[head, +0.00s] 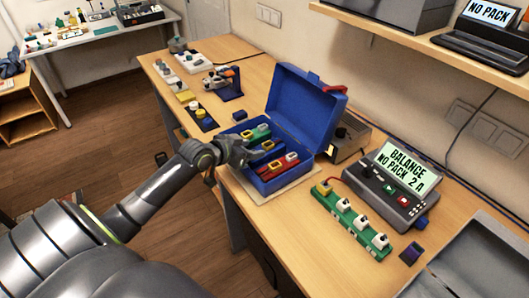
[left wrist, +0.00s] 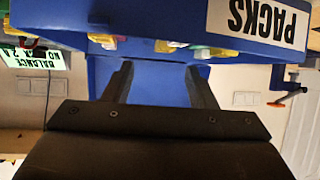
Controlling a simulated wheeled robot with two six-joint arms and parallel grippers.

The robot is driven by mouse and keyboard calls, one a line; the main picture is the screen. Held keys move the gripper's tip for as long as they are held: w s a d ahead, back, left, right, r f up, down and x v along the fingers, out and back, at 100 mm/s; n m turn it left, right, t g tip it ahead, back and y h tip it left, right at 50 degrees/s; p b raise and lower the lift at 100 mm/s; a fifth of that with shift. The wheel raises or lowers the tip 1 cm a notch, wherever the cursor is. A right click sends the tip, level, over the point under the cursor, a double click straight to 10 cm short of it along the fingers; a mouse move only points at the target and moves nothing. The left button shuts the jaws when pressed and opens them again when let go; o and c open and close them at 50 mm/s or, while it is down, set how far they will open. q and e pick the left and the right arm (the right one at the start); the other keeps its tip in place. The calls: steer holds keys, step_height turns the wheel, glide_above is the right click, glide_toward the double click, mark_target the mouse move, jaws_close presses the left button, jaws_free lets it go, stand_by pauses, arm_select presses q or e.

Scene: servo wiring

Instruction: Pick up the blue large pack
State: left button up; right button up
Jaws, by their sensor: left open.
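An open blue case (head: 300,95) stands on the bench with coloured packs inside. A green pack (head: 257,131) lies toward the back and a red pack (head: 280,167) toward the front. Between them a blue pack with a yellow connector (head: 267,145) is partly hidden by my left gripper (head: 252,151). That gripper reaches over the case's left side, open. In the left wrist view the two fingers (left wrist: 161,82) are spread apart with nothing visible gripped between them; blue case surface shows behind. The case's white PACKS label (left wrist: 258,22) appears upside down there. My right gripper is out of view.
A tester (head: 396,188) reading "BALANCE NO PACK" stands to the right, with a green strip of white connectors (head: 352,220) before it. The raised case lid stands behind the packs. A blue-and-orange clamp stand (head: 227,82) and small parts occupy the bench's far left.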

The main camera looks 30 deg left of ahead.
mark_target(262, 146)
arm_select(q)
steer(key=shift+a+p+x, duration=0.2)
steer(key=shift+p+x, duration=0.15)
steer(key=shift+x, duration=1.4)
steer(key=shift+a+p+x, duration=0.2)
steer(key=shift+p+x, duration=0.1)
steer(key=shift+x, duration=1.4)
steer(key=shift+f, duration=0.2)
steer(key=c, duration=0.9)
steer(key=shift+r, duration=0.1)
steer(key=shift+c, duration=0.9)
